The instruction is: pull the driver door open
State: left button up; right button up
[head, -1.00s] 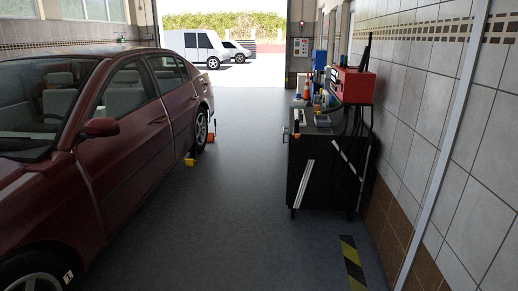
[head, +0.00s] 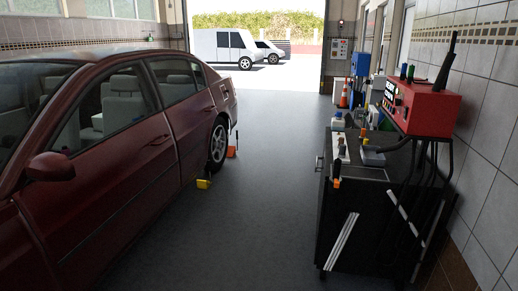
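A dark red car (head: 120,190) stands along the left side of the head view. Its near front side door (head: 105,205) faces the aisle and looks shut, flush with the body. A side mirror (head: 50,166) sticks out at the door's front edge. The door's handle (head: 160,138) is small, near the rear edge of that door. Neither of my grippers shows in the head view.
A black tool cart (head: 375,215) with a red box (head: 425,108) and several tools on top stands at the right by the tiled wall (head: 492,190). A yellow block (head: 203,184) and an orange item (head: 231,152) sit by the rear wheel. The grey floor (head: 255,210) between car and cart is clear.

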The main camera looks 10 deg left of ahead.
aim_at(84, 208)
jog(key=i+j+u, duration=0.25)
jog(key=i, duration=0.45)
jog(key=i+l+u, duration=0.1)
jog(key=i+u, duration=0.2)
jog(key=i, duration=0.4)
jog(key=i+l+u, duration=0.25)
jog(key=i, duration=0.45)
